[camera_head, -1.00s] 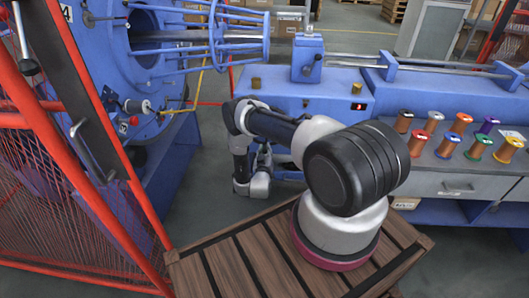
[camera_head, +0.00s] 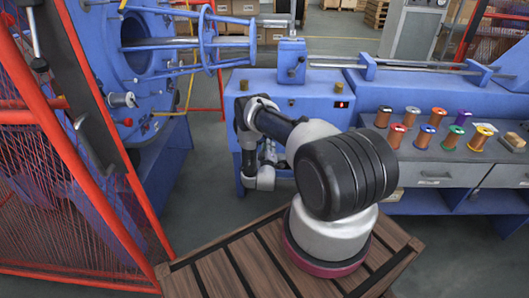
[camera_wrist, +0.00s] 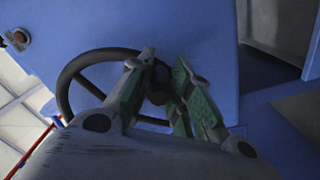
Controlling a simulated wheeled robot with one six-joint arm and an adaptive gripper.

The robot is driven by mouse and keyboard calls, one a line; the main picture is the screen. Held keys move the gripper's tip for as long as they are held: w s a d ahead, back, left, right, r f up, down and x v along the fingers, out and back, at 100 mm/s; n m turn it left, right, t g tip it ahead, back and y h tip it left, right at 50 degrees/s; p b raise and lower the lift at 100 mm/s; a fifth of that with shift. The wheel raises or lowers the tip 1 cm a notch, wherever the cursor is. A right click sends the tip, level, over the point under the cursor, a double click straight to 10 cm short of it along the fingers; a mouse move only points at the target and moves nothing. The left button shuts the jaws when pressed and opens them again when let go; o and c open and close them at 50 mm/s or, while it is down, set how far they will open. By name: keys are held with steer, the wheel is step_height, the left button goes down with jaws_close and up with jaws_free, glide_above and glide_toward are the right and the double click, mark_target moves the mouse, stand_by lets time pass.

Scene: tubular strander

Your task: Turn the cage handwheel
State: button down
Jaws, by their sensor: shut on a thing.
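The cage handwheel (camera_wrist: 68,75) is a dark ring with spokes, in front of a blue machine panel in the wrist view. My gripper (camera_wrist: 164,60) is at the wheel's right side, with its green-padded fingers on either side of a dark part there. It is shut on the handwheel; whether on the rim or a handle is hard to tell. The fingers and my wrist cover the wheel's lower right. In the head view my arm reaches down in front of the blue machine (camera_head: 310,95), and I cannot make out the wheel there.
Several coloured spools (camera_head: 397,135) stand on the grey bench (camera_head: 440,155) at right. Grey floor (camera_head: 215,195) is clear between fence and machine.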

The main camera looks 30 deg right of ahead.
steer(key=s+d+r+n, duration=0.2)
steer(key=d+r+n, duration=0.1)
steer(key=r+n, duration=0.8)
steer(key=shift+d+n, duration=0.15)
steer(key=shift+n, duration=1.05)
steer(key=shift+s, duration=0.1)
steer(key=c, duration=1.3)
jaws_free()
